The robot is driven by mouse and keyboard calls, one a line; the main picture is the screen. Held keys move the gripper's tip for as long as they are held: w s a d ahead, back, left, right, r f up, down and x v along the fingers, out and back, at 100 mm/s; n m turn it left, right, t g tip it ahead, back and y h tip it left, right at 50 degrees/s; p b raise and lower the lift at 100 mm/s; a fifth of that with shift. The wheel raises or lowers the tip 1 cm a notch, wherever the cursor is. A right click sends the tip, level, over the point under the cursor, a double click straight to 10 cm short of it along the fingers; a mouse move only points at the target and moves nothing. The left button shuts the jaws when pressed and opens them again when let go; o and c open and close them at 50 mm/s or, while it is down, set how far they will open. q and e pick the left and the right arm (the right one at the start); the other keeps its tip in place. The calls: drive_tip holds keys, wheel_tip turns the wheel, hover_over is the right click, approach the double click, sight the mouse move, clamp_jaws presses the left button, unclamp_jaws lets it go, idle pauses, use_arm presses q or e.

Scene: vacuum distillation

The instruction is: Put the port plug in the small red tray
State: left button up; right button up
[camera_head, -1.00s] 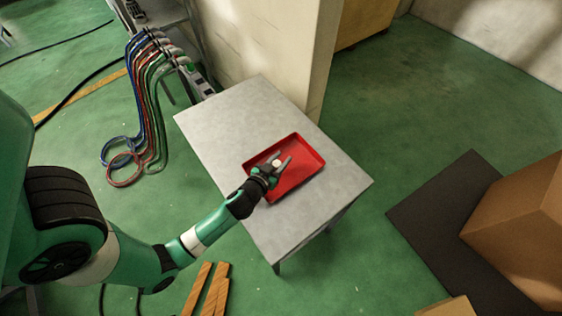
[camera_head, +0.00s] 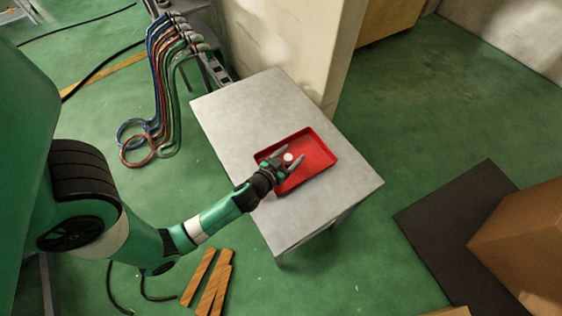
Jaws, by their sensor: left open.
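The port plug (camera_head: 288,157) is a small white round piece. It shows against the red tray, between the fingers of my left gripper (camera_head: 293,157). The small red tray (camera_head: 319,151) is rectangular with a low rim and lies on the grey table. My left gripper is open, with its fingers over the tray on either side of the plug. I cannot tell whether the plug rests on the tray floor. My right gripper is not in view.
The grey table (camera_head: 240,108) is bare around the tray. A pale pillar (camera_head: 295,45) stands behind it. Coloured hoses (camera_head: 160,95) hang at the back left. A brown box (camera_head: 525,240) and dark mat (camera_head: 440,215) lie at the right. Wooden planks (camera_head: 210,285) lie in front.

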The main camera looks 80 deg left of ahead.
use_arm(q)
drive_tip(key=v, duration=0.9)
drive_tip(key=shift+s+d, duration=0.25)
drive_tip(key=shift+s, duration=0.05)
drive_tip(key=shift+s+d+r, duration=0.25)
drive_tip(key=shift+s, duration=0.15)
